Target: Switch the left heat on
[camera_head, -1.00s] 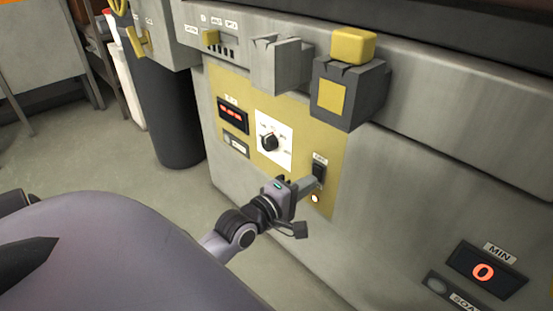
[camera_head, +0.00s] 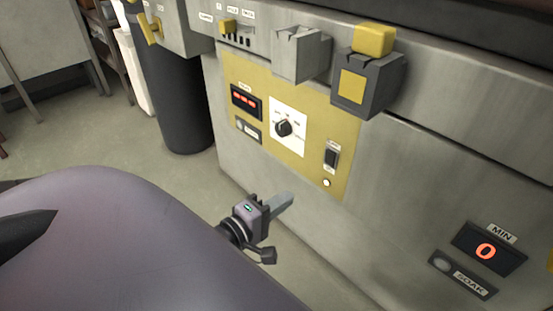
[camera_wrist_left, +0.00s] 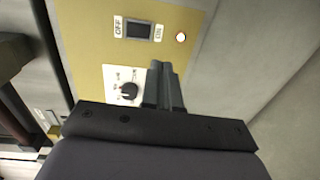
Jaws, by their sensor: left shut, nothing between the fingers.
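The heat switch (camera_head: 331,156) is a dark rocker on the yellow panel (camera_head: 300,160) of the grey machine. In the left wrist view the rocker (camera_wrist_left: 138,31) sits between OFF and ON labels. A small lamp (camera_head: 326,183) beside it looks lit; it also shows in the left wrist view (camera_wrist_left: 181,37). My left gripper (camera_head: 284,202) is shut and empty, below and left of the switch, apart from it. Its closed fingers (camera_wrist_left: 162,85) also show in the left wrist view. My right gripper is not in view.
A dial (camera_head: 285,127) on a white plate and a red display (camera_head: 246,102) share the panel. A yellow-topped block (camera_head: 368,82) juts out above. A timer display (camera_head: 487,250) reads 0 at lower right. A dark bin (camera_head: 178,100) stands left of the machine.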

